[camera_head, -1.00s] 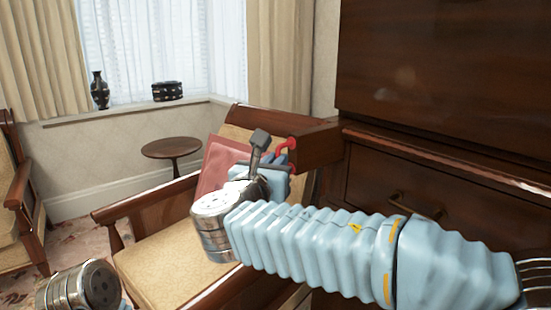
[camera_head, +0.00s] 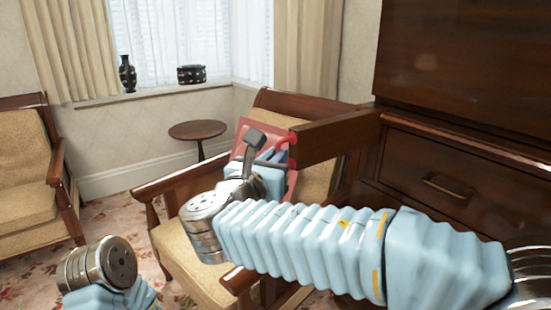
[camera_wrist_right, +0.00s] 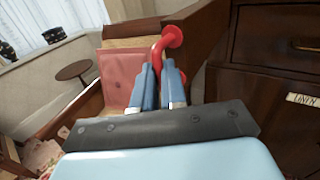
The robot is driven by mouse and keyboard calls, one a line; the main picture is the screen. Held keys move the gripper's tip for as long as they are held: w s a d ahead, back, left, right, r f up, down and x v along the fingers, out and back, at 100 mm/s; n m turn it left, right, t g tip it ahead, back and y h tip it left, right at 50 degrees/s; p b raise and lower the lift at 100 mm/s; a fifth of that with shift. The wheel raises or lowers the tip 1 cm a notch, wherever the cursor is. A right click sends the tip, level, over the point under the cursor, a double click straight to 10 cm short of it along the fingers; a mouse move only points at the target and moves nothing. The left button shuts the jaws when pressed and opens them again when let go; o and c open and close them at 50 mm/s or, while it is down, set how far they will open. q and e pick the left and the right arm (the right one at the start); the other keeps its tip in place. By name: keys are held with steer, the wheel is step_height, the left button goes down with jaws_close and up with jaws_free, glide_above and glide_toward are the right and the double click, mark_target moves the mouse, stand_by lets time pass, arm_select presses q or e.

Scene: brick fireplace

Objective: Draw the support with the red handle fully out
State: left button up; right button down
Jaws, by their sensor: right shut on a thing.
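The support is a dark wooden bar (camera_head: 335,137) that juts out to the left from the cabinet (camera_head: 450,150). Its red handle (camera_head: 284,141) is on its outer end. In the right wrist view the red handle (camera_wrist_right: 157,48) bends down from a round red base into the jaws. My right gripper (camera_head: 276,156) is shut on the handle, with a blue finger on each side in the wrist view (camera_wrist_right: 160,75). My left arm shows at the lower left of the head view, but its gripper is out of view.
A wooden armchair with a tan seat (camera_head: 180,248) stands close behind and below my right arm, with a red cushion (camera_head: 245,130) on it. A round side table (camera_head: 198,130) is farther back. A closed drawer (camera_head: 425,165) is right of the support.

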steer(key=c, duration=1.3)
jaws_free()
steer(key=shift+s+a, duration=0.25)
steer(key=shift+a, duration=0.1)
steer(key=shift+o, duration=0.5)
steer(key=shift+w+d, duration=0.1)
steer(key=shift+d, duration=0.05)
steer(key=b+v, duration=0.1)
steer(key=v, duration=1.3)
steer(key=shift+d, duration=0.1)
